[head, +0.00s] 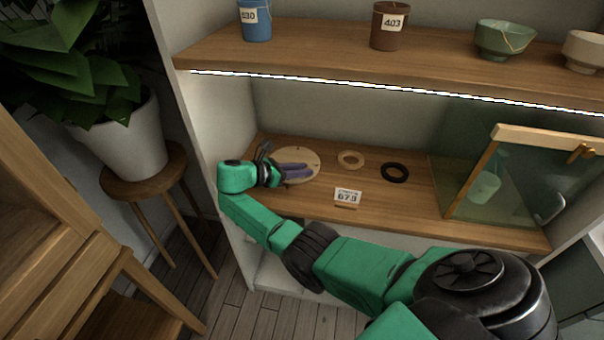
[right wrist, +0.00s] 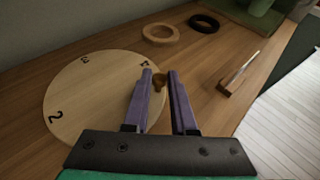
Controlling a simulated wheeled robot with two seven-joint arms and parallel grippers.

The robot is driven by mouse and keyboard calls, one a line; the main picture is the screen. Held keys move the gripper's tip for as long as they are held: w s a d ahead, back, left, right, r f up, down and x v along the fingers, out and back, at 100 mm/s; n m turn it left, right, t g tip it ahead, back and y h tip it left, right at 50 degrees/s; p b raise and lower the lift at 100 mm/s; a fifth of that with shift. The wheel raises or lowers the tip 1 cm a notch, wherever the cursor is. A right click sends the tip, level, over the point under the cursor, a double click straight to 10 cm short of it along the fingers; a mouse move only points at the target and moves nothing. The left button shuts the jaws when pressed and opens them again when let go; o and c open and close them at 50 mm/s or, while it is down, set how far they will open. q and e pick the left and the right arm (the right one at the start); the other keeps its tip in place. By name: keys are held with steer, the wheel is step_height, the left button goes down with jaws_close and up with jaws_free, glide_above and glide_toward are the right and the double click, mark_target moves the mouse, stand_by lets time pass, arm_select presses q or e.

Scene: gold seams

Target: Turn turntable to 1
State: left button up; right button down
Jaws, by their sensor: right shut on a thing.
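The turntable (head: 299,154) is a round pale wooden disc on the lower shelf. In the right wrist view the turntable (right wrist: 85,100) shows a 2 at its left, a 3 at its far edge, and another numeral beside my fingers that is hard to read. My right gripper (head: 311,171) reaches over the disc from the left in the head view. In the right wrist view its purple fingers (right wrist: 160,74) are closed about a small brown knob (right wrist: 159,82) at the disc's right edge. The near part of the disc is hidden by the gripper.
A pale ring (head: 351,159) and a black ring (head: 395,172) lie right of the turntable. A 673 card (head: 347,196) stands near the shelf's front edge. A glass case (head: 488,180) is at the right. The upper shelf (head: 320,62) holds cups and bowls.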

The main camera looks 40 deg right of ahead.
steer(key=shift+f, duration=0.2)
steer(key=c, duration=0.7)
jaws_free()
steer(key=shift+a, duration=0.1)
steer(key=shift+c, duration=0.2)
steer(key=shift+r, duration=0.1)
steer(key=s+b+v, duration=0.1)
steer(key=b+v, duration=0.1)
steer(key=v, duration=1.2)
steer(key=shift+w+a+r, duration=0.2)
steer(key=shift+w, duration=0.25)
steer(key=shift+f, duration=0.1)
